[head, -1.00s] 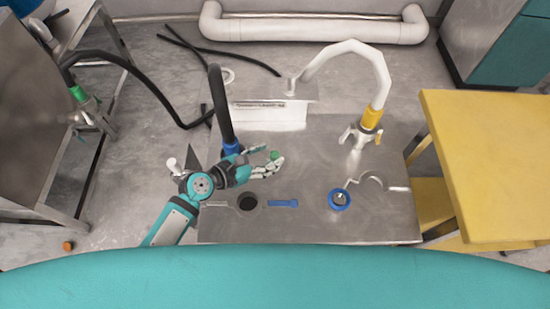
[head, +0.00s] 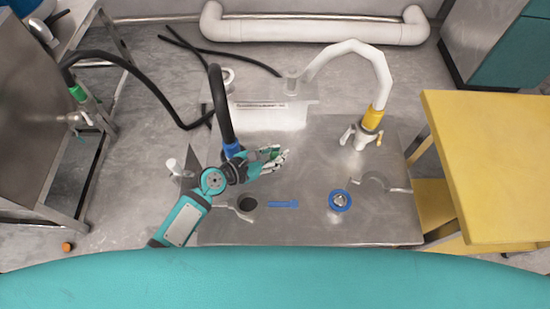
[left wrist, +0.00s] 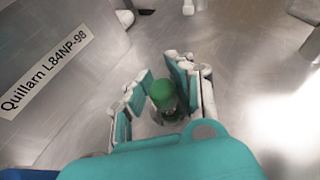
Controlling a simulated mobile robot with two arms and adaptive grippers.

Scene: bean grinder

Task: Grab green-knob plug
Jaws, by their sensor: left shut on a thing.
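The green-knob plug (left wrist: 162,94) shows in the left wrist view as a round green knob between the teal-padded fingers of my left gripper (left wrist: 162,100). In the head view the plug (head: 273,152) is a small green spot, mostly covered by the fingers of the left gripper (head: 275,159). The left gripper is shut on the plug, over the metal table. The plug's lower part is mostly hidden, so I cannot tell whether it touches the table. My right gripper is not in view.
The metal table (head: 300,225) has a dark round hole (head: 247,202), a blue flat piece (head: 283,204) and a blue ring (head: 340,200) in front. A black hose with a blue collar (head: 231,149) stands left of the gripper. A white hose with a yellow collar (head: 372,119) stands right.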

